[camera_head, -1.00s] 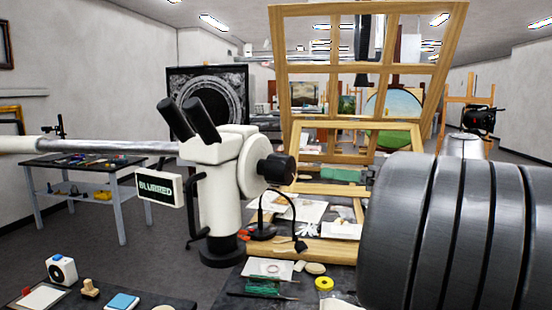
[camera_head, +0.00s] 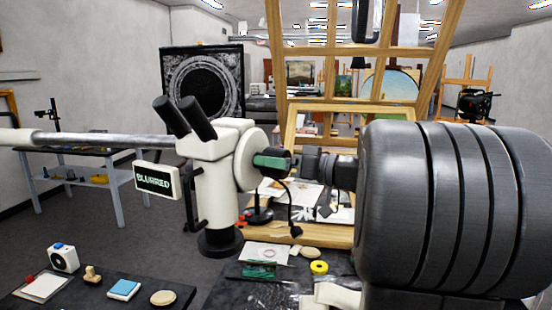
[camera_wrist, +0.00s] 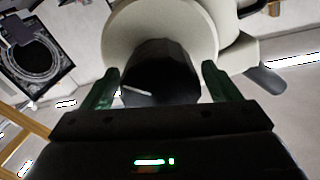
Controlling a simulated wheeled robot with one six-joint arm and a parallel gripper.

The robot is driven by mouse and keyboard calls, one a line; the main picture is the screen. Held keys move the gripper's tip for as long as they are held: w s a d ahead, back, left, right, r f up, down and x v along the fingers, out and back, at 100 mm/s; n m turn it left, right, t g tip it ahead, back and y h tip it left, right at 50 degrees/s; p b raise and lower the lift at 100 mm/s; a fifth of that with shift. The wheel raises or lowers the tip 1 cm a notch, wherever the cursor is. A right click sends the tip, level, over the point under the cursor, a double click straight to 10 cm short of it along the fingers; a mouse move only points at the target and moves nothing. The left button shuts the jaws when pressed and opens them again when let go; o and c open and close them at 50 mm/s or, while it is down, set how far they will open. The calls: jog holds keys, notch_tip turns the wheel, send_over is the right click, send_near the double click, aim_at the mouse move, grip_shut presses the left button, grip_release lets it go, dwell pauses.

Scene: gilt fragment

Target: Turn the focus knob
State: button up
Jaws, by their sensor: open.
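The microscope (camera_head: 217,185) is white with two black eyepieces and stands upright on a round black base. A small screen (camera_head: 155,181) on its left side reads "BLURRED". The dark focus knob (camera_wrist: 160,62) sits on a round white housing, which also shows in the head view (camera_head: 247,160). My gripper (camera_wrist: 158,78) is open, with one green finger on each side of the knob. A gap seems to show between each finger and the knob, but contact is hard to judge. In the head view a green finger of my gripper (camera_head: 270,162) hides most of the knob.
A dark bench holds a yellow tape roll (camera_head: 319,267), a blue pad (camera_head: 124,290) and a white device (camera_head: 64,257). A wooden frame (camera_head: 345,120) stands behind the microscope. A long grey tube (camera_head: 90,139) runs left from it.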

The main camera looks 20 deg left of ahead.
jog(key=shift+a, duration=0.15)
jog(key=shift+c, duration=0.4)
jog(key=c, duration=0.9)
jog(key=shift+m+b, duration=0.3)
jog(key=shift+m, duration=0.1)
jog(key=shift+f+m+b, duration=0.1)
jog(key=shift+m+b, duration=0.35)
jog(key=shift+m, duration=1.95)
jog(key=o, duration=1)
